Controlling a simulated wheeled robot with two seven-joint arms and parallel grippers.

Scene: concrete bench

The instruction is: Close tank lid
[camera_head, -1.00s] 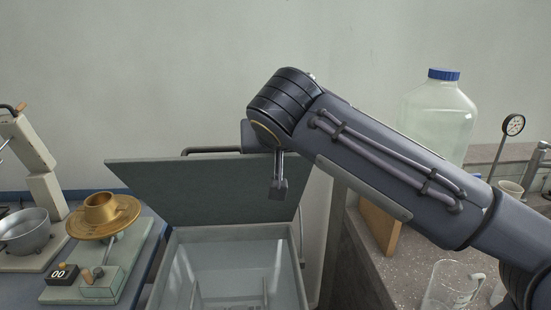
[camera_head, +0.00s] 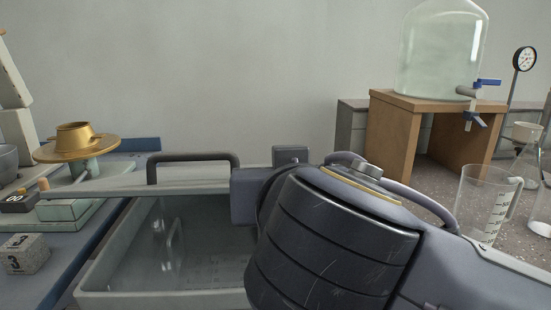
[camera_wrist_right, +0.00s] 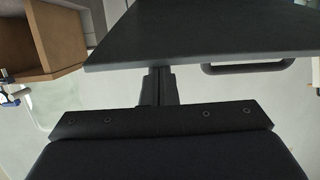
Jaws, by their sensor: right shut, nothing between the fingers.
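The tank (camera_head: 165,299) is a pale open-topped box with clear walls at lower centre-left in the head view. Its grey lid (camera_head: 110,187) shows almost edge-on above the opening, with a dark bar handle (camera_head: 192,158). A gap still shows the inside of the tank under the lid. In the right wrist view the lid (camera_wrist_right: 200,35) is a dark panel, with its handle at the right. My right gripper (camera_wrist_right: 160,72) is shut and empty, its fingertips at the lid's edge; contact is unclear. My right arm hides the tank's right side. My left gripper is out of view.
A gold dish on a stand (camera_head: 76,148) and a numbered cube (camera_head: 26,254) are at the left. At the right are a wooden stand (camera_head: 397,135) with a large glass bottle (camera_head: 440,50), a beaker (camera_head: 487,205) and a gauge (camera_head: 524,60). My arm fills the lower centre.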

